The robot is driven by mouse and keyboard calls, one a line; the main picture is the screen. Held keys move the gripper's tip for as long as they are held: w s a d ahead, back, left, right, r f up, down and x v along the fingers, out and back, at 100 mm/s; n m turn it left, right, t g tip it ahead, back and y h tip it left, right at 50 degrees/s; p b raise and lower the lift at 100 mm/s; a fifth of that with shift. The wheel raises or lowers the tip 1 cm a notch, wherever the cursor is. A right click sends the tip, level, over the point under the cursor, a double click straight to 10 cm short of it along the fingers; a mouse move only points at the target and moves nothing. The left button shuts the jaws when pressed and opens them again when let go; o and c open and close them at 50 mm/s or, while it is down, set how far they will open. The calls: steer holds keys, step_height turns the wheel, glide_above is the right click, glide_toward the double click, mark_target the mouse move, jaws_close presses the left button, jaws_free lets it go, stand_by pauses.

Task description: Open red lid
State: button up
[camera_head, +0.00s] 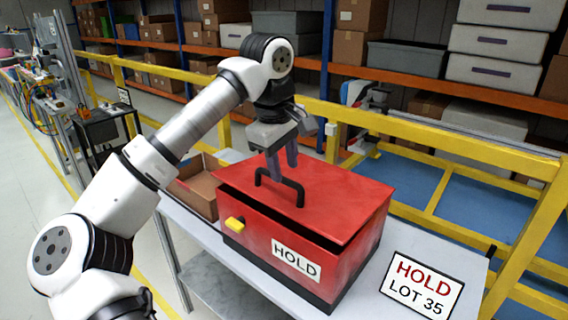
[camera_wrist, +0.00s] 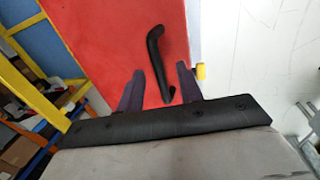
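The red lid (camera_head: 335,195) sits on a red box (camera_head: 262,243) marked HOLD, with a dark gap showing under its front edge. A black bar handle (camera_head: 290,184) stands on the lid; in the wrist view the handle (camera_wrist: 154,58) runs up from near the fingertips. A yellow latch (camera_head: 234,223) is on the box front; it also shows in the wrist view (camera_wrist: 201,71). My gripper (camera_head: 283,170) points down over the lid at the handle. Its fingers (camera_wrist: 160,70) are apart, with the handle's near end between them in view. Contact cannot be told.
The box stands on a grey table (camera_head: 355,288). A HOLD LOT 35 sign (camera_head: 422,286) lies to its right, and an open cardboard box (camera_head: 194,196) is behind left. A yellow railing (camera_head: 440,140) runs behind the table, with loaded shelves beyond.

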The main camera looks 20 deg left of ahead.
step_height(320, 180, up, 10)
steer(key=p, duration=0.7)
steer(key=shift+s+r+p, duration=0.15)
steer(key=shift+s+p, duration=0.2)
steer(key=shift+a, duration=0.1)
stand_by(0.4)
